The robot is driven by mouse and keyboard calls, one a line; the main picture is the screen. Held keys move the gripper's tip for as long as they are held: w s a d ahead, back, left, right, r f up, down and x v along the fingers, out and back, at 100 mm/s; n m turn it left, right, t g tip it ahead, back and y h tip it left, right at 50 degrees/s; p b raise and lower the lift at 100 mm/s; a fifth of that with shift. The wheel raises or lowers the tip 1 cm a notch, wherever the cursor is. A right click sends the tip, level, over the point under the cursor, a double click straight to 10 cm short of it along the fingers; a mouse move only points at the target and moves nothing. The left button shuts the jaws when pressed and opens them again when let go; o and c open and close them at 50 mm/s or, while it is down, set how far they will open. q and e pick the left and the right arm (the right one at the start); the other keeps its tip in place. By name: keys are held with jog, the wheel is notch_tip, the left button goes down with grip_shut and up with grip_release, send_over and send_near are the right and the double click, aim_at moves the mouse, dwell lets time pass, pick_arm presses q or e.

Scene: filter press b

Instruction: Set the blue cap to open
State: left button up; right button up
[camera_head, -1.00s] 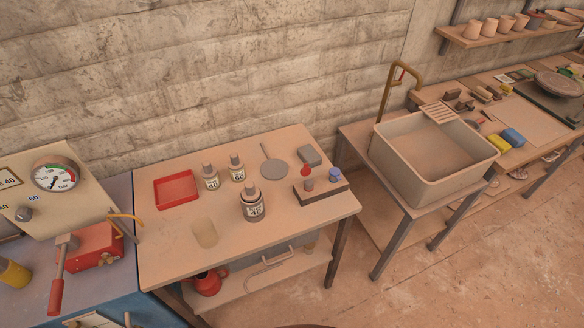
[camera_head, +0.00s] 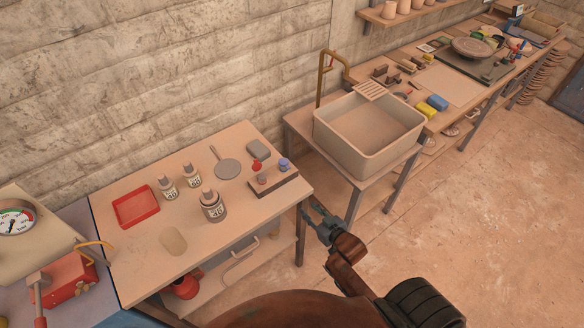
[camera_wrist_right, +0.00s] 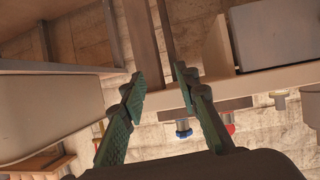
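The blue cap (camera_head: 284,163) sits at the right end of a dark block (camera_head: 273,186) near the right edge of the worktable. A red cap (camera_head: 257,167) is to its left. In the right wrist view, a blue knob-like part (camera_wrist_right: 183,130) and a red one (camera_wrist_right: 230,128) show beyond the table edge, partly hidden by the right finger. My right gripper (camera_head: 318,217) is beside the table's right edge, below and right of the blue cap and apart from it. Its fingers (camera_wrist_right: 160,82) are spread with nothing between them. My left gripper is not in view.
Labelled bottles (camera_head: 213,206), a red tray (camera_head: 136,206) and a grey round paddle (camera_head: 228,168) share the worktable (camera_head: 130,262). A sink (camera_head: 368,135) stands close on the right. The floor in front of the sink is clear.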

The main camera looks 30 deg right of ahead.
notch_tip(320, 180, up, 7)
jog(key=w+t, duration=0.2)
jog(key=t+y, duration=0.2)
jog(key=t, duration=0.1)
send_near(285, 164)
jog(key=shift+n, duration=0.3)
jog(key=w, duration=0.6)
jog(key=shift+w+a+f, duration=0.15)
jog(key=shift+w+f, duration=0.1)
jog(key=shift+w, duration=0.15)
jog(key=shift+c, duration=0.4)
grip_shut()
